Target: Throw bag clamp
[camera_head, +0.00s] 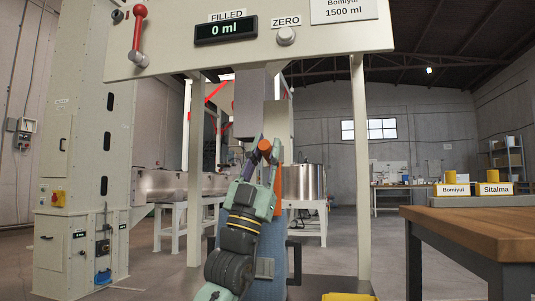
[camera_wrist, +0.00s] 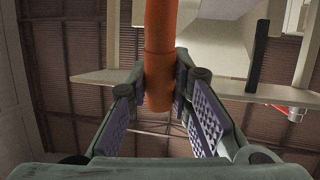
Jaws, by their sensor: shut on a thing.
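The bag clamp's orange handle (camera_head: 265,146) shows in the head view under the grey filling spout (camera_head: 247,110). In the wrist view the handle (camera_wrist: 160,45) runs from the top edge down to a rounded end between the fingers. My gripper (camera_wrist: 163,83) is shut on this handle, with one pad on each side. In the head view my gripper (camera_head: 263,161) is just below the spout, and a second orange part (camera_head: 277,183) shows to its right. The clamp's body and the bag's top are mostly hidden behind my arm.
A filling panel above carries a display (camera_head: 226,29) reading 0 ml, a red lever (camera_head: 138,32) and a ZERO button (camera_head: 286,36). Frame posts flank my arm.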

